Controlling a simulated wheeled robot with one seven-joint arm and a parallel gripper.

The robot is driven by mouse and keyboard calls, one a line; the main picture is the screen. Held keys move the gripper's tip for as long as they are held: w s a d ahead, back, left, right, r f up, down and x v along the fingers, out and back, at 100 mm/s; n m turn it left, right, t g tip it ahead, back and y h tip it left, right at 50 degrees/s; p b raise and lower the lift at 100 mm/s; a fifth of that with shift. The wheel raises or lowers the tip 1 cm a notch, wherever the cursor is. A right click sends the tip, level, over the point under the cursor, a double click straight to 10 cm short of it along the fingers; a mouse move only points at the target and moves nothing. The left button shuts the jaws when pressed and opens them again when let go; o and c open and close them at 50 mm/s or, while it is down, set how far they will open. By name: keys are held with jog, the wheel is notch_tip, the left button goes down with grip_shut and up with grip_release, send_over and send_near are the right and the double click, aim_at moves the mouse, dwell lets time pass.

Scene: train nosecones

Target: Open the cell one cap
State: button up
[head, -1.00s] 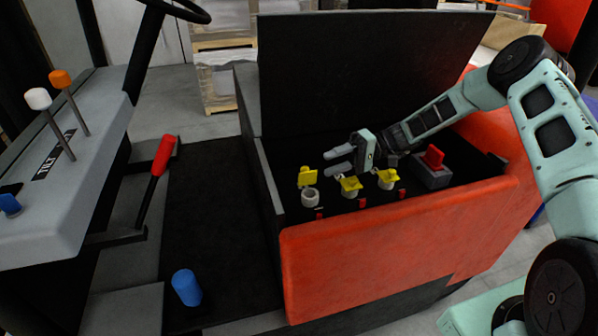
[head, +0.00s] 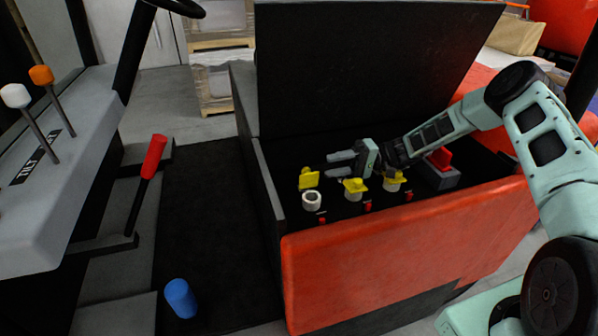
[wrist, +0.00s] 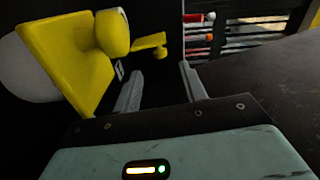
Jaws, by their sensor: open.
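Three yellow caps sit in a row in the open compartment. The left cap (head: 309,179) is flipped up behind its white neck (head: 312,200), whose mouth shows open. The middle cap (head: 354,186) and the right cap (head: 393,182) lie over their necks. I see no label telling which is cell one. My gripper (head: 331,164) is open and empty, just above and behind the row, fingers pointing left. In the wrist view a large yellow cap (wrist: 65,60) is close at left of my open gripper (wrist: 161,68), apart from the fingers. A smaller yellow cap (wrist: 152,41) shows beyond.
A raised black lid (head: 370,70) stands behind the compartment. The red front wall (head: 400,245) edges it. A red connector on a grey block (head: 438,172) is at right. Small red pieces (head: 323,218) lie before the caps. A red-handled lever (head: 153,160) stands at left.

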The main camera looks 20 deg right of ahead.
aim_at(307, 177)
jog(key=a+p, duration=0.2)
jog(key=a, duration=0.8)
jog(key=shift+a, duration=0.15)
